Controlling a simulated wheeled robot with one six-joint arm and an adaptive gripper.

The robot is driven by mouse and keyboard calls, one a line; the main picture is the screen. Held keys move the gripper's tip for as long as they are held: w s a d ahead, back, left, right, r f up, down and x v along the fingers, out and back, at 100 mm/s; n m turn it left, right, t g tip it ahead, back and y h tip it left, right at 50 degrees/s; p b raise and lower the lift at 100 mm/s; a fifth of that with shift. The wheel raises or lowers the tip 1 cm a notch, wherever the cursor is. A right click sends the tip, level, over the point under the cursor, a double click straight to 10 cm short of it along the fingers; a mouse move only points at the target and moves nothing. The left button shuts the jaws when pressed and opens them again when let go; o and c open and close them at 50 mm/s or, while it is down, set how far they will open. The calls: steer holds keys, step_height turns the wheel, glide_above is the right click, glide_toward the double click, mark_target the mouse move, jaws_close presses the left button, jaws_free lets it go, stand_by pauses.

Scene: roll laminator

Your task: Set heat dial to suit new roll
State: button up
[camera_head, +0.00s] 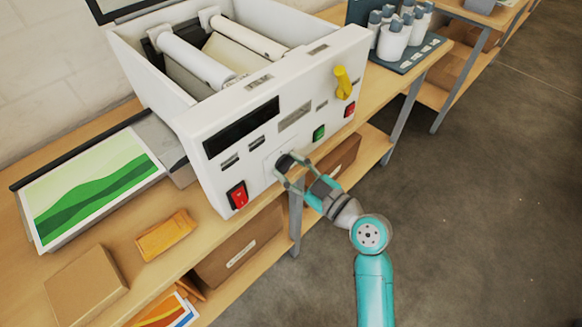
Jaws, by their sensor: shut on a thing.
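The white roll laminator (199,139) stands on a wooden bench with its top open, and pale rolls (197,62) show inside. Its front panel has a dark display (241,127), a yellow lever (342,82), a red switch (238,196) at the lower left, a green button (319,132) and a red button (349,109). My gripper (287,172) is at the lower middle of the front panel, its fingers around a dark round dial (284,162) and shut on it. The dial's marks are too small to read, and the fingers hide part of it.
A green landscape print (95,187) lies left of the laminator. An orange packet (165,235) and a cardboard box (86,286) are on the bench at front left. A rack of white bottles (393,40) stands at the right. The floor at right is clear.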

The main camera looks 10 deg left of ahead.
steer(key=o, duration=1.1)
steer(key=shift+o, duration=0.2)
steer(key=v, duration=1.2)
steer(key=shift+f, duration=0.1)
